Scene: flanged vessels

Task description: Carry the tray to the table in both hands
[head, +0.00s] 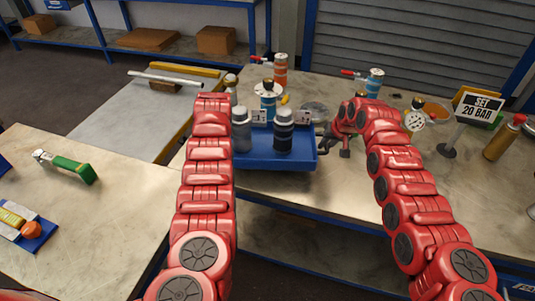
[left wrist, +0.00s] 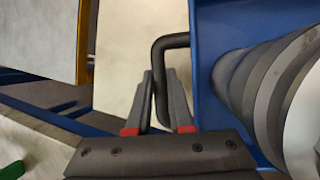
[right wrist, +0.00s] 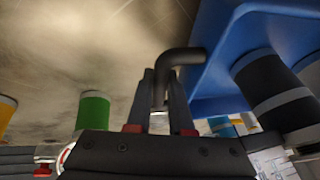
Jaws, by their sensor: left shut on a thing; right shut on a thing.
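The blue tray (head: 276,162) is at the front edge of the far table (head: 390,175), between my two arms. A grey bottle (head: 241,132) and a dark bottle with a grey band (head: 283,132) stand upright in it. My right gripper (head: 326,140) is shut on the tray's right black handle, seen close in the right wrist view (right wrist: 181,57). My left gripper (left wrist: 160,88) is shut on the left black handle (left wrist: 172,42); my left arm hides it in the head view. Whether the tray touches the tabletop is unclear.
Behind the tray stand a blue canister (head: 268,100) and an orange one (head: 280,68). A gauge (head: 415,120), a "SET 20 BAR" sign (head: 480,107) and a brass cylinder (head: 503,138) are at right. A left table (head: 110,200) holds a green-handled tool (head: 72,169).

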